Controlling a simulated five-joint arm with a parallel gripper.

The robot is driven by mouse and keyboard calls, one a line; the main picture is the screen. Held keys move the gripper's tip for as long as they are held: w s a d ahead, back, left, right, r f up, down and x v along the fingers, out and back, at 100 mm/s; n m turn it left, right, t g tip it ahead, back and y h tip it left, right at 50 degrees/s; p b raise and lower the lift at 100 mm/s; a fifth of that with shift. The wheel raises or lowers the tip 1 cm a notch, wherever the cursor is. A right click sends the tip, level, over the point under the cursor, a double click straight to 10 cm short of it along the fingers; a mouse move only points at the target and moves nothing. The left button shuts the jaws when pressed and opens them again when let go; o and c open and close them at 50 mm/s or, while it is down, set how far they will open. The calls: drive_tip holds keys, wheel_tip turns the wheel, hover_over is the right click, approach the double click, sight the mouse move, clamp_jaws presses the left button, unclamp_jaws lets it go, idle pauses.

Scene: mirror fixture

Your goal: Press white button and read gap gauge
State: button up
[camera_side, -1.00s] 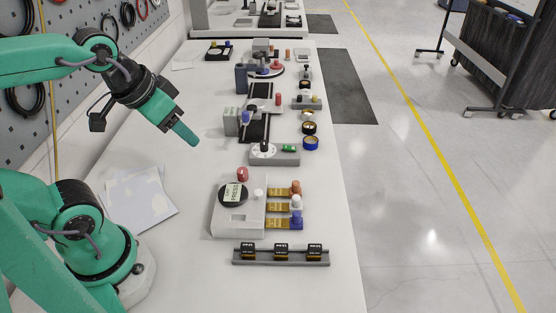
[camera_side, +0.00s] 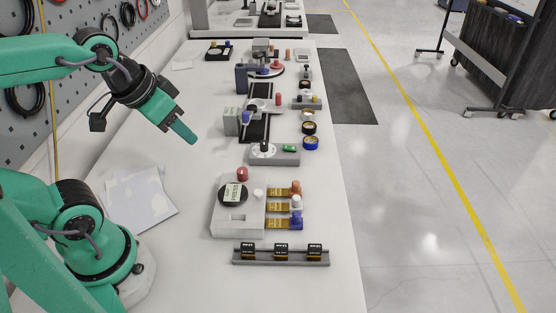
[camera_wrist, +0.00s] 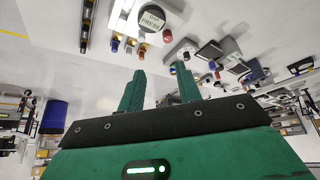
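A pale fixture block (camera_side: 222,222) stands on the table in the side view. Its round dark dial (camera_side: 233,194) carries a pale label, which reads "GAP PRESS" in the wrist view (camera_wrist: 152,19). Three gold tabs extend from its right side, with an orange knob, a white button (camera_side: 296,202) and a blue-purple knob. A small white post (camera_side: 259,193) stands on the block beside the dial. My gripper (camera_side: 190,138) is in the air, up and left of the fixture, touching nothing. In the wrist view its two fingers (camera_wrist: 158,72) are apart and empty.
A grey rail (camera_side: 281,257) with three small dark displays lies in front of the fixture; their text is too small to read. A red knob (camera_side: 242,174) stands just behind the block. Other fixtures fill the table farther back. Paper sheets (camera_side: 140,197) lie to the left.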

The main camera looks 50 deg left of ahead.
clamp_jaws()
idle(1.4)
